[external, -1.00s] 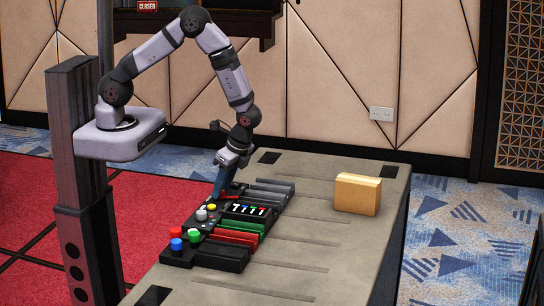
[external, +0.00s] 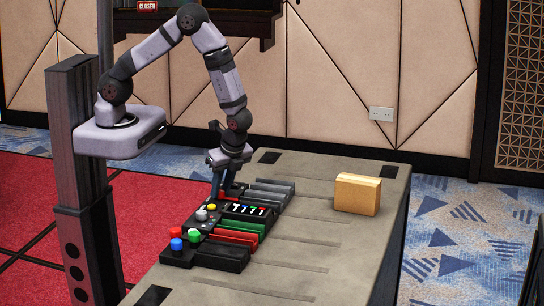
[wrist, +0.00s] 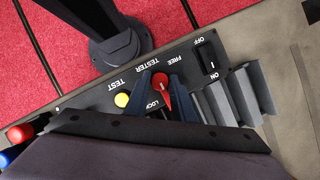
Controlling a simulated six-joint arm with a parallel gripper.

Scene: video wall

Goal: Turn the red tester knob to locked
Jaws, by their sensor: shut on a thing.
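The red tester knob (wrist: 161,82) stands on the black panel (wrist: 96,78), by the printed words TESTER, FREE and a partly hidden LOCKED. In the wrist view, the two blue fingers of my gripper (wrist: 164,86) are on either side of the knob, shut on it. A narrow red part of the knob runs downward between the fingers, partly hidden by them. In the external view, my gripper (external: 224,192) reaches down to the far end of the panel; the knob is mostly hidden behind its fingers there.
A yellow TEST button (wrist: 122,100) is close beside the knob. A black ON/OFF switch (wrist: 207,59) and grey ridged blocks (wrist: 243,92) lie on the other side. Red, blue and green buttons (external: 194,236) stand nearer. A tan box (external: 357,194) is at the table's right.

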